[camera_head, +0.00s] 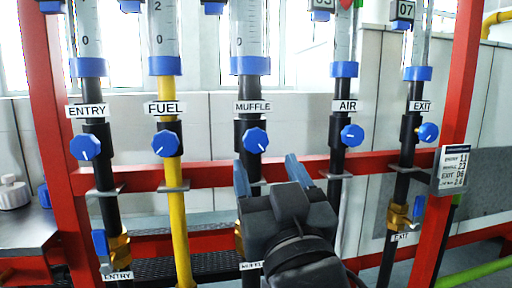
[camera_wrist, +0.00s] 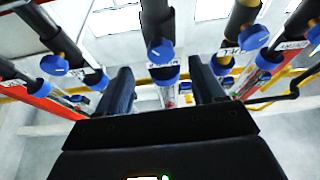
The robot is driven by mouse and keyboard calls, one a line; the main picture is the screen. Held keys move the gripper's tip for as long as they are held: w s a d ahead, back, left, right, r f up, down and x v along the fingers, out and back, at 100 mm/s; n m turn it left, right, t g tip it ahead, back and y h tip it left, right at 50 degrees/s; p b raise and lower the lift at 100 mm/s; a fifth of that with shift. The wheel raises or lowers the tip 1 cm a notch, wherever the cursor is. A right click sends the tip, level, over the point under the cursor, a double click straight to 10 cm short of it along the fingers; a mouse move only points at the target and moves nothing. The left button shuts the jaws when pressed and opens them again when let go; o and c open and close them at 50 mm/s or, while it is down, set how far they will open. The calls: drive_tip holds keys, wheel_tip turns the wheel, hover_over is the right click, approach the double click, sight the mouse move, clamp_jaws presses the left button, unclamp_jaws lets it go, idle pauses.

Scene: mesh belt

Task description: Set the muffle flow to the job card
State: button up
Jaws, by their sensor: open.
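The blue muffle knob (camera_head: 255,140) sits on a black pipe under the label MUFFLE (camera_head: 253,107), with a white mark on its face. The muffle sight tube (camera_head: 250,35) rises above it; its upper part is out of view. My gripper (camera_head: 266,165) is open and empty, its two blue-grey fingers pointing up just below and in front of the knob. The wrist view is upside down; there the muffle knob (camera_wrist: 162,52) lies between and beyond the fingers (camera_wrist: 162,88). The job card (camera_head: 453,168) hangs on the right red post; its small print is only partly readable, with MUFFLE apparently 23.
Similar knobs for ENTRY (camera_head: 85,146), FUEL (camera_head: 165,143), AIR (camera_head: 352,135) and EXIT (camera_head: 428,132) stand either side. A red crossbar (camera_head: 215,175) runs behind the pipes. Lower brass valves with blue handles (camera_head: 100,242) sit on some pipes.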

sight(257, 144)
drive_tip(key=shift+p+x, duration=0.5)
drive_tip(key=shift+x, duration=3.5)
drive_tip(key=shift+s+r, duration=0.1)
drive_tip(key=shift+c, duration=0.3)
drive_tip(key=c, duration=1)
drive_tip(key=shift+r+n+p, duration=0.1)
drive_tip(key=shift+n+p, duration=0.2)
drive_tip(key=shift+p, duration=0.15)
drive_tip(key=shift+y, duration=0.3)
drive_tip(key=o, duration=1.1)
drive_tip(key=shift+c, duration=0.2)
drive_tip(key=shift+s, duration=0.1)
